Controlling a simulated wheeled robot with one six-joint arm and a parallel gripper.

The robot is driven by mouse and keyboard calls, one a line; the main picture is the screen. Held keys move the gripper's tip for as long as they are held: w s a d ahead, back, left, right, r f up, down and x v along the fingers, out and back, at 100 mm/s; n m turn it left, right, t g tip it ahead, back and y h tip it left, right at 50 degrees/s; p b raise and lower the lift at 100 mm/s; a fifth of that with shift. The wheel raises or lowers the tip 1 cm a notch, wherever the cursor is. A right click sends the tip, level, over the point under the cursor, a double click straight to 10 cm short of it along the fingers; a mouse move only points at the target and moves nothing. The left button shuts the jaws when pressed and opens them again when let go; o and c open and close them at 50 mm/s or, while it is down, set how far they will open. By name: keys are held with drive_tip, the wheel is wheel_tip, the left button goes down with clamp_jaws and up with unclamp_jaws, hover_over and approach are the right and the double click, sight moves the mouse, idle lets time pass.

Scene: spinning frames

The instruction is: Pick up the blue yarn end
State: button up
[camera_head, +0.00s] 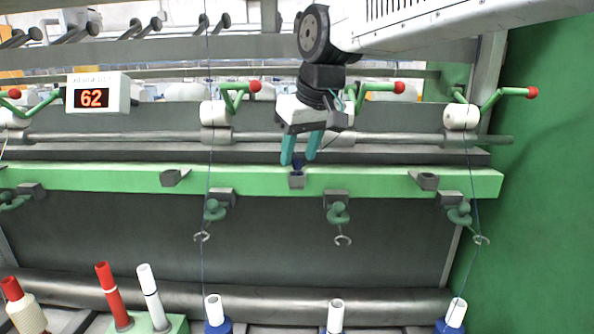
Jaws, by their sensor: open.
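My gripper (301,162) is open, with two teal fingers pointing down. It is just above a small grey holder (297,182) on the green rail. A small dark blue bit, which looks like the blue yarn end (297,168), shows at the top of this holder, between and slightly below the fingertips. I cannot tell whether the fingers touch it. A thin dark line runs up and right from near it, partly behind the gripper.
The green rail (100,178) carries more grey holders, one at left (174,178) and one at right (427,181). Thin blue yarns run upright at left (205,150) and right (473,190). Green levers with red knobs flank my gripper. Several bobbins stand below.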

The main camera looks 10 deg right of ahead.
drive_tip(key=shift+w+a+f, duration=0.1)
drive_tip(key=shift+w+f, duration=0.15)
drive_tip(key=shift+f, duration=0.4)
drive_tip(key=c, duration=0.8)
drive_tip(key=shift+r, duration=0.1)
drive_tip(key=shift+r, duration=0.65)
wheel_tip(320, 180, up, 2)
drive_tip(key=shift+r, duration=0.2)
drive_tip(key=s+d, duration=0.1)
drive_tip(key=s, duration=0.4)
drive_tip(key=s+d, duration=0.2)
drive_tip(key=s, duration=0.3)
drive_tip(key=s+d+r, duration=0.1)
drive_tip(key=s+d, duration=0.1)
drive_tip(key=s, duration=0.3)
drive_tip(key=shift+s, duration=0.15)
